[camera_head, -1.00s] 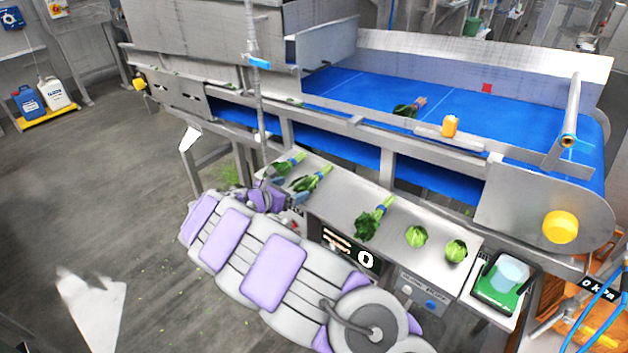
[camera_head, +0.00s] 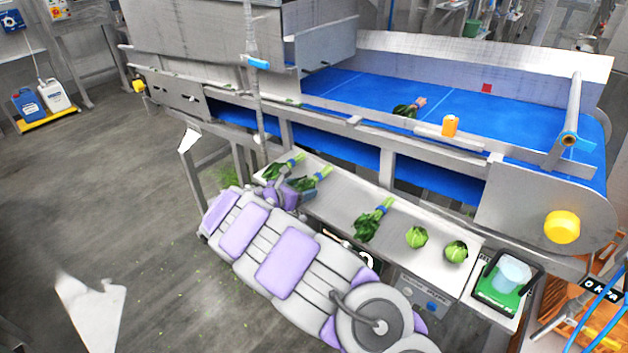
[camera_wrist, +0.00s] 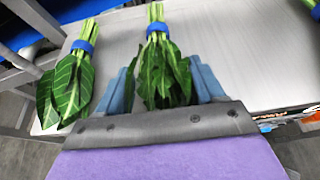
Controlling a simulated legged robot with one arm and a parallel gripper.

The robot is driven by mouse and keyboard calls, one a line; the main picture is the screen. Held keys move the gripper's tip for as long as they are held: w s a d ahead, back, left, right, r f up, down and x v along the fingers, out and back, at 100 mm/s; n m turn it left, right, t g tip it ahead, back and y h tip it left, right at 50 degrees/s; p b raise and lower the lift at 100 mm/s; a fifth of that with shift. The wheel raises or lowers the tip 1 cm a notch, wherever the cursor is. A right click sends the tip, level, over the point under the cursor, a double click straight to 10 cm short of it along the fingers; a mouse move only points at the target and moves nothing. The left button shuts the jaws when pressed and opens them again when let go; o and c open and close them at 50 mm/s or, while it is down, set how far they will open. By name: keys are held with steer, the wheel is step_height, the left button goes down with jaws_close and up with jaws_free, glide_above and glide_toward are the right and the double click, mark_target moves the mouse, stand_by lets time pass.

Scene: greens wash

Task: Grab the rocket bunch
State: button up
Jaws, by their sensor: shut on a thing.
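A leafy green bunch with a blue band (camera_wrist: 155,55) lies on the steel shelf, stems pointing away from me. It also shows in the head view (camera_head: 319,177). My gripper (camera_wrist: 163,85) has a finger on each side of its leaves and is shut on it. In the head view my gripper (camera_head: 287,193) is at the bunch's leaf end. I cannot tell whether the bunch is lifted off the shelf. A second banded bunch (camera_wrist: 75,75) with broad, pale-veined leaves lies just left of it, also in the head view (camera_head: 280,168). Which one is rocket is not clear.
Farther right on the shelf (camera_head: 340,205) lie another banded bunch (camera_head: 372,220) and two round green heads (camera_head: 416,237) (camera_head: 456,251). A black-rimmed green container (camera_head: 503,284) stands at the right end. The blue conveyor (camera_head: 370,95) runs behind, above the shelf.

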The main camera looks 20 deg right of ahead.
steer(key=c, duration=0.4)
steer(key=shift+r, duration=0.1)
